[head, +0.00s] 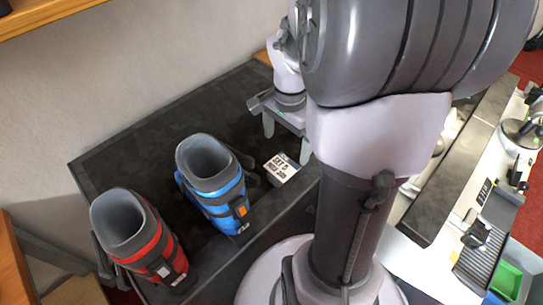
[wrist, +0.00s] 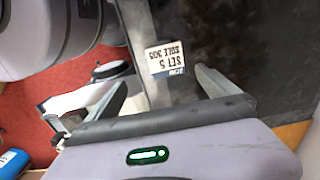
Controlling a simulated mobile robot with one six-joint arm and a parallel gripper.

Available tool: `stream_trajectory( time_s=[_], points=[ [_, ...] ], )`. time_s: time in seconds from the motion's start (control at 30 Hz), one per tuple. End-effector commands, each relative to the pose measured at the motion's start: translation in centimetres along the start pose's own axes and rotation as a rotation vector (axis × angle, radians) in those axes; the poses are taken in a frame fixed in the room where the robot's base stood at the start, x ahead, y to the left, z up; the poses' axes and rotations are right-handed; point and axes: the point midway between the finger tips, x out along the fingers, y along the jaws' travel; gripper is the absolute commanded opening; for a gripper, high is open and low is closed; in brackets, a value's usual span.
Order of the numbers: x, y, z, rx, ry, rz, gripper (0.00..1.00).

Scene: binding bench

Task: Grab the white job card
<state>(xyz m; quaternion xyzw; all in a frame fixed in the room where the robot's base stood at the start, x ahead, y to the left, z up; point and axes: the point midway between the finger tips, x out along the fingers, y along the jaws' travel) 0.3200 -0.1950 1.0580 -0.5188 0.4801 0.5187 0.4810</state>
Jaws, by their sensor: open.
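The white job card (head: 281,168), printed with dark lettering, is on the dark bench top (head: 140,140), right of the blue boot. In the wrist view the card (wrist: 165,60) shows beyond the jaws, beside the bench's edge strip, between the lines of the two fingers. My gripper (head: 286,140) is open and empty, just behind and above the card in the head view. In the wrist view my gripper (wrist: 162,86) has its fingers spread wider than the card. The card looks apart from both fingers; the exact height gap cannot be told.
A blue ski boot (head: 213,185) stands left of the card, and a red ski boot (head: 140,240) stands farther left. My arm hides the bench's right part. A white worktop with tools (head: 490,235) and a green bin (head: 507,279) lie at far right.

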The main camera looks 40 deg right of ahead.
Motion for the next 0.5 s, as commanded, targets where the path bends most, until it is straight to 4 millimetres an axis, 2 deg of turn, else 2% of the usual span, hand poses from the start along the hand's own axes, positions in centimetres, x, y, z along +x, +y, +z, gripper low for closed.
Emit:
stream_trajectory(
  time_s=[0.03,0.1,0.33,0.5],
  points=[
    [2.0,0.0,0.0,-0.001,-0.002,0.003,0.98],
    [3.4,0.0,0.0,-0.002,-0.001,0.002,0.98],
    [5.5,-0.2,-0.2,-0.001,0.0,0.0,0.98],
    [8.9,-0.8,-0.9,-0.001,-0.001,0.002,0.98]
  ],
)
